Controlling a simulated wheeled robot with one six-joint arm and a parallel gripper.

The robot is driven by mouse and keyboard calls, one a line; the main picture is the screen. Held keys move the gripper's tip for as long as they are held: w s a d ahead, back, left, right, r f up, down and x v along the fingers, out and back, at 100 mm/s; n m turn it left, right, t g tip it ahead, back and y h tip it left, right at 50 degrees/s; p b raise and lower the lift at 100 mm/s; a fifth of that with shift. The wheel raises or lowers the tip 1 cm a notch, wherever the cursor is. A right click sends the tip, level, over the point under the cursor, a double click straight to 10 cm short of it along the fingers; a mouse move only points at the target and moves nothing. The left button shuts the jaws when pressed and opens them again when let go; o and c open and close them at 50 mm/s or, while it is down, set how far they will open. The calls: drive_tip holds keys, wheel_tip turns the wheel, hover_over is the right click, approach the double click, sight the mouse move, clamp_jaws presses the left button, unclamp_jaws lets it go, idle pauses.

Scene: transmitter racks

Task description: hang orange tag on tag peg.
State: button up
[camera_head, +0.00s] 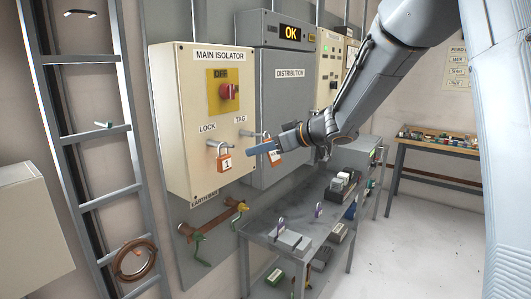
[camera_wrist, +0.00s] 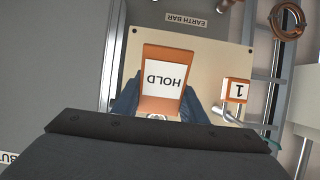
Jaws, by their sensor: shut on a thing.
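The orange tag (camera_wrist: 162,80) has a white face reading HOLD, shown upside down in the wrist view. My gripper (camera_wrist: 160,105) is shut on it, with a blue finger on each side. In the head view my gripper (camera_head: 264,147) is in front of the isolator's right side and partly hides the tag (camera_head: 274,157). The tag peg (camera_head: 249,134) sticks out under the TAG label, and its tip is close to my gripper. I cannot tell whether the tag touches the peg or is around it.
An orange padlock marked 1 (camera_head: 225,162) hangs under the LOCK label, just left of my gripper. The main isolator box (camera_head: 185,120) has a red switch (camera_head: 229,92) under OFF. A grey bench (camera_head: 262,228) stands below. A ladder (camera_head: 82,150) is at left.

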drive_tip(key=shift+w+a+f+p, duration=0.1)
drive_tip(key=shift+w+a+p, duration=0.1)
drive_tip(key=shift+w+a, duration=0.4)
drive_tip(key=shift+w+a+f+p, duration=0.15)
drive_tip(key=shift+w+a, duration=0.2)
drive_tip(key=shift+a, duration=0.35)
drive_tip(key=o, duration=1.1)
